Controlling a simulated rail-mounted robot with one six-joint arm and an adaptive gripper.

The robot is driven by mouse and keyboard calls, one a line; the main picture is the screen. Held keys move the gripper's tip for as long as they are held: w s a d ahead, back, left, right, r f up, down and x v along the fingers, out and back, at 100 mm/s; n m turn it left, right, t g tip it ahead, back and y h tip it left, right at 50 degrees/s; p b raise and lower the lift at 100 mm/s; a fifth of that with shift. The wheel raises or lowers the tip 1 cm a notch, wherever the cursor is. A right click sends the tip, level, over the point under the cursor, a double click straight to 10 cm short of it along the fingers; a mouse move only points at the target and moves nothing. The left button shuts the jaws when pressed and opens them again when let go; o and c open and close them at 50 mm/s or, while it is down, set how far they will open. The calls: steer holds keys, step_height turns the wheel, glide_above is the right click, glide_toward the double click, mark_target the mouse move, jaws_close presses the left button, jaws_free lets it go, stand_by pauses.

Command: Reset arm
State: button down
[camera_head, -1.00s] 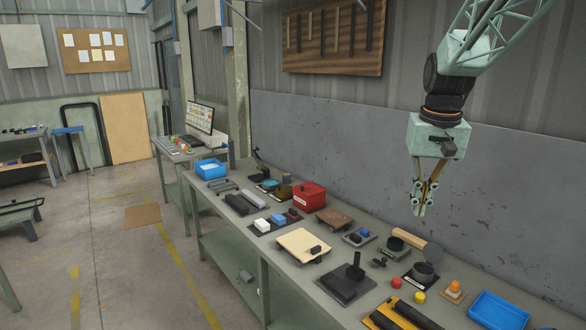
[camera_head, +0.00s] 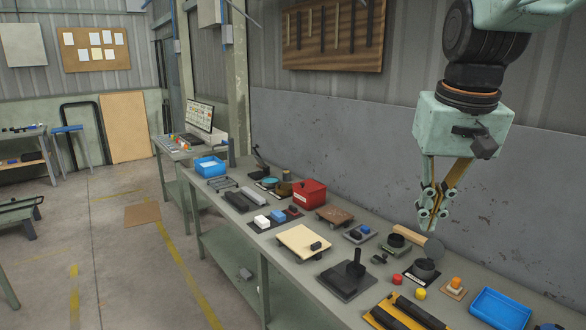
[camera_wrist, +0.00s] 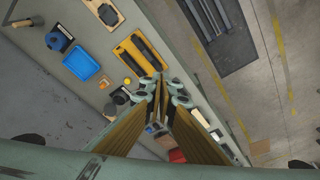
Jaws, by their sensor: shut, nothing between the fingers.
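My gripper (camera_head: 431,224) hangs from my arm at the right of the head view, its fingers pointing down and shut with nothing between them. It is in the air above the long workbench (camera_head: 236,221), with the grey wall behind it. In the wrist view the two fingers (camera_wrist: 159,82) converge over the bench, which lies far below. No object is touched by the fingers.
The bench carries a red box (camera_head: 309,192), a cream board (camera_head: 303,242), a black stand (camera_head: 347,277), a blue tray (camera_head: 500,308), a yellow holder with black bars (camera_head: 405,313) and a blue bin (camera_head: 209,167). The floor (camera_head: 140,260) at left is open.

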steer(key=s+a+f+b, duration=0.1)
steer(key=s+a+f, duration=0.1)
steer(key=s, duration=1.1)
steer(key=s+a+f+n+t+b, duration=0.1)
steer(key=s+a+f, duration=0.2)
steer(key=s, duration=1)
steer(key=shift+a+f+b, duration=0.2)
steer(key=shift+f+b, duration=0.2)
steer(key=shift+f, duration=0.1)
stand_by(1.2)
